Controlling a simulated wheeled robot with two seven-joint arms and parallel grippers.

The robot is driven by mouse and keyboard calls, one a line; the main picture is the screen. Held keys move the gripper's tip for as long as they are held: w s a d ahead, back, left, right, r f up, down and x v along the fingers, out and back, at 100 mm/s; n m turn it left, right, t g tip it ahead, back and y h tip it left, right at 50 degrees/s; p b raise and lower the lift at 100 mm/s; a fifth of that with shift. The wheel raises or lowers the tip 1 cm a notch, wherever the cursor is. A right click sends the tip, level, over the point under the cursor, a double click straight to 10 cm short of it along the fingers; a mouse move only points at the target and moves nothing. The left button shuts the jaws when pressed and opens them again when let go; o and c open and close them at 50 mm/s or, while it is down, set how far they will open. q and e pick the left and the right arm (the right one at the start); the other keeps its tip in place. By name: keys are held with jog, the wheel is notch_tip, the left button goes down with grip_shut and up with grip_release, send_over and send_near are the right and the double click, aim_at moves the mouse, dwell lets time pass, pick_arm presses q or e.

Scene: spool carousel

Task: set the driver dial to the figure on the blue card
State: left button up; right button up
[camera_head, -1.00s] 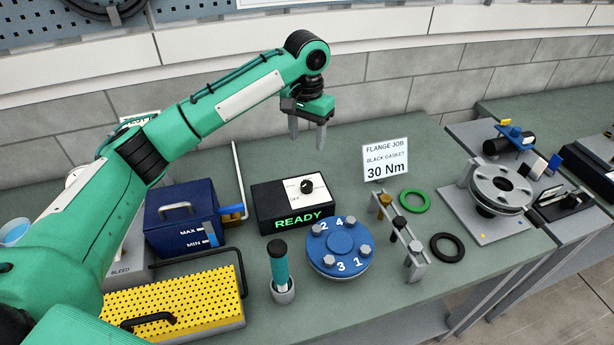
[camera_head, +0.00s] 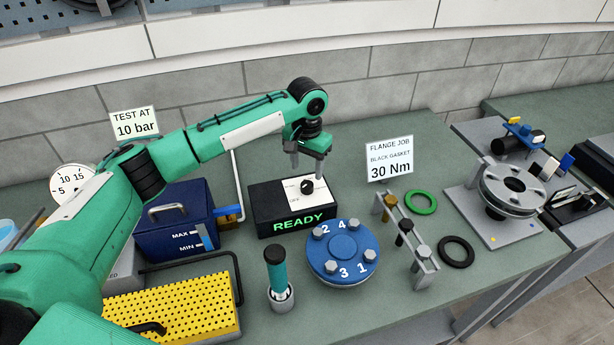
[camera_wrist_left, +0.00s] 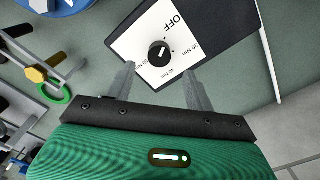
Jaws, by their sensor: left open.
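The driver dial is a black knob (camera_head: 307,186) on the white plate of a black box (camera_head: 276,222) that shows READY in green. In the left wrist view the knob (camera_wrist_left: 159,54) has a small white mark that seems to point toward OFF; Nm labels lie around it, too small to read surely. The pale card (camera_head: 390,160) reads FLANGE JOB, BLACK GASKET, 30 Nm. My left gripper (camera_head: 307,171) is open and empty, pointing down just above the dial. In the wrist view its fingers (camera_wrist_left: 159,72) are apart, with the knob between and slightly beyond them. My right gripper is out of view.
A teal-handled driver (camera_head: 276,268) stands in a holder. Near the box are a blue flange (camera_head: 343,268) with numbered bolts, a rack (camera_head: 408,240), a green ring (camera_head: 421,202), a black ring (camera_head: 456,252) and a blue case (camera_head: 176,222). Another card (camera_head: 135,123) reads TEST AT 10 bar.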

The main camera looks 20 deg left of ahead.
aim_at(307, 184)
pick_arm(q)
jog(key=shift+f+p, duration=0.45)
jog(key=shift+f, duration=2.3)
jog(key=c, duration=1)
jog(key=shift+r, duration=0.1)
jog(key=shift+r+m+p, duration=0.15)
jog(key=shift+m+p, duration=1.15)
jog(key=shift+m, duration=0.1)
jog(key=m+p, duration=0.2)
jog(key=m, duration=0.1)
jog(key=m+p, duration=0.1)
jog(key=m, duration=0.3)
jog(key=shift+m+p, duration=0.5)
jog(key=shift+m, duration=1.4)
